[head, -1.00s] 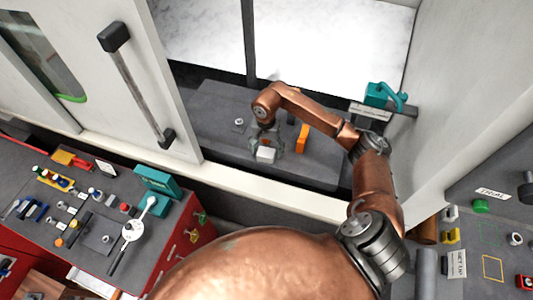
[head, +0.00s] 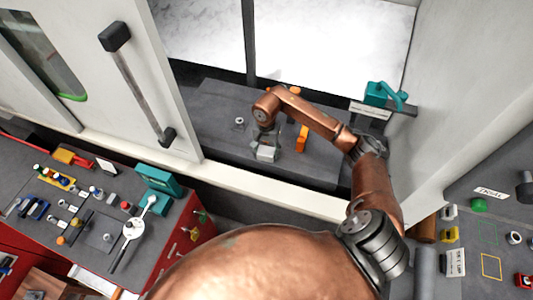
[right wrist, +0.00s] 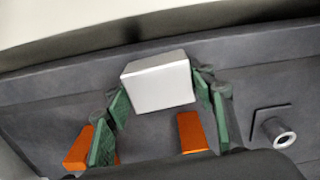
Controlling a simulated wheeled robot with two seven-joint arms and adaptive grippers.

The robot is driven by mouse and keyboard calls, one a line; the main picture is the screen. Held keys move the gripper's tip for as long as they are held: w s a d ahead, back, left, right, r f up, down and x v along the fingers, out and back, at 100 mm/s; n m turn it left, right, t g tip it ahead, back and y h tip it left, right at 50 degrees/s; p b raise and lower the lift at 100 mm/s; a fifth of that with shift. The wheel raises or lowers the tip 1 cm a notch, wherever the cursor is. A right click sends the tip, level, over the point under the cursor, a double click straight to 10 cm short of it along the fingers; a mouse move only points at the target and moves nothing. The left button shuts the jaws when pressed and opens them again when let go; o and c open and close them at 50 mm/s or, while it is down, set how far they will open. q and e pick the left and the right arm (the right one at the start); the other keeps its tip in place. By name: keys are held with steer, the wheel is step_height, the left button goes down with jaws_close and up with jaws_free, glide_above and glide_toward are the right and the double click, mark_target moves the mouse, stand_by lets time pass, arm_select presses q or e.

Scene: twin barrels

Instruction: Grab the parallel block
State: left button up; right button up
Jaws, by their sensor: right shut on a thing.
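A light silver block (head: 266,154) sits inside the machine bay, at the near part of its dark grey bed (head: 222,100). In the right wrist view the block (right wrist: 158,85) is between the green finger pads. My right gripper (head: 265,143) reaches in from the right and is shut on the block. Its fingers (right wrist: 163,104) show on either side of the block in the wrist view. I cannot tell whether the block touches the bed. My left gripper is not in view.
Orange pieces (head: 302,138) stand close to the gripper. A small round metal fitting (head: 239,122) is on the bed. A teal device (head: 377,95) is at the bay's right side. The open door (head: 90,80) and bay walls bound the space. A crowded tool bench (head: 90,215) is at left.

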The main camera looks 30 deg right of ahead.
jaws_close()
steer(key=shift+w+r, duration=0.15)
